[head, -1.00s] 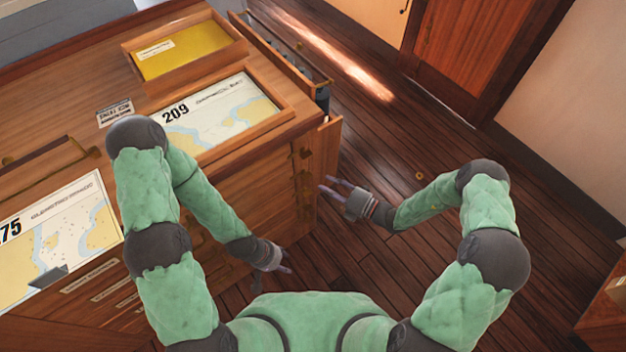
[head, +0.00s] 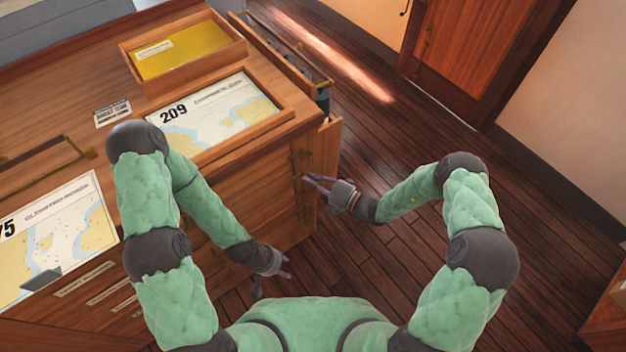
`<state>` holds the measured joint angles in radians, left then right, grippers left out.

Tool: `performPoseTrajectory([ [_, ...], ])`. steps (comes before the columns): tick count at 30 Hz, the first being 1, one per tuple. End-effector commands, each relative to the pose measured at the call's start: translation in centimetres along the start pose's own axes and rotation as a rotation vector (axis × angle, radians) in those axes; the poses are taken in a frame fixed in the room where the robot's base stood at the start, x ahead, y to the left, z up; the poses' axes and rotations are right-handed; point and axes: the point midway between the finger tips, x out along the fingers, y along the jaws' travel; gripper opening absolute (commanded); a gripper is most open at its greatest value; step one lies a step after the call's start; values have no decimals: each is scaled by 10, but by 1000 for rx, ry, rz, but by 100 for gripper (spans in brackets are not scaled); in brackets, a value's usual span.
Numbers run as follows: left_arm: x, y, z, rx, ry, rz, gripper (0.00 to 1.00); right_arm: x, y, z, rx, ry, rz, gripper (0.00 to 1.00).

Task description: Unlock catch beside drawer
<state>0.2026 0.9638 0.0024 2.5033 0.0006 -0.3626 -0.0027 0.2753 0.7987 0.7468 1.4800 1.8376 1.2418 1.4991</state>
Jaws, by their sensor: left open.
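The wooden chart cabinet has drawer fronts (head: 262,185) on the side facing me. Small brass fittings (head: 300,156), which look like the catch, sit at the right end of that side, beside the drawers. My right gripper (head: 309,181) points left, with its fingertips at the lower part of these fittings. Whether the fingers touch or enclose the brass is too small to tell. My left gripper (head: 286,265) is open and empty, low in front of the cabinet and apart from the fittings.
Charts (head: 215,112) and a yellow-bottomed tray (head: 188,50) are on the cabinet top. A narrow open compartment with a brass rail (head: 290,52) juts out at the cabinet's far right side. The wooden floor (head: 400,270) to the right is clear, up to a door (head: 465,45).

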Motion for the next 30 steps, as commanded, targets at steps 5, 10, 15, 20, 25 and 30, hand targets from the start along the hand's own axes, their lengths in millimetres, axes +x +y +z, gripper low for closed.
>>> performPoseTrajectory([
  [5, 0, 0, 0, 0, 0, 0, 48, 0, 0, 0, -1, 0, -1, 0],
  [10, -4, 2, 0, 0, 0, 0, 48, 0, 1, 0, -25, 0, -12, 0],
  [15, -15, 5, 1, 0, 0, 0, 48, 0, 3, -1, -96, 1, -42, 0],
  [20, -29, 10, 1, 0, 0, 0, 48, 0, 6, -2, -206, 2, -89, 0],
  [25, -46, 16, 2, 0, 0, 0, 48, 0, 7, -3, -352, 2, -149, 0],
  [30, -61, 22, 2, 0, 0, 0, 48, 1, 7, -4, -501, 2, -212, 0],
])
